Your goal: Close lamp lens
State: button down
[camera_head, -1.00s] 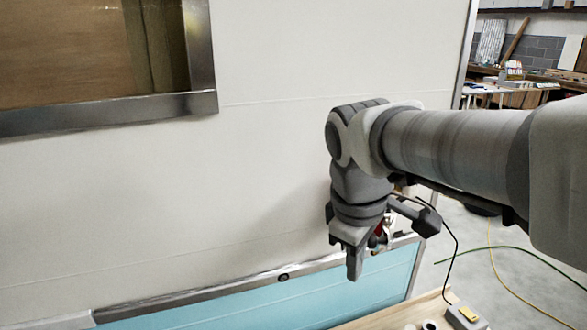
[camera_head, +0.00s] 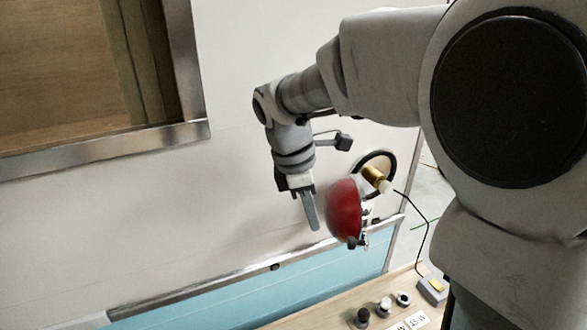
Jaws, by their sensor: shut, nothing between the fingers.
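The red domed lamp lens (camera_head: 345,209) is swung open on the left of the lamp base (camera_head: 386,157), which is mounted on the white camper wall. A brass-coloured bulb (camera_head: 373,175) shows uncovered in the round base with its dark rim. A small metal fitting (camera_head: 364,222) is at the lens's right edge. My gripper (camera_head: 312,222) points downward just left of the lens, with its fingers together and nothing held. I cannot tell whether it touches the lens.
A wooden bench (camera_head: 300,318) below carries several small dark and white parts (camera_head: 383,306) and a grey box (camera_head: 432,289) with a cable. A metal-framed window (camera_head: 190,130) is at upper left. The white wall left of my gripper is clear.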

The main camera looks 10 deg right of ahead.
aim_at(339, 235)
jog(key=shift+s+d+f+p, duration=0.15)
jog(key=shift+d+f+p, duration=0.2)
jog(key=shift+d+f, duration=2.3)
jog(key=shift+d, duration=0.1)
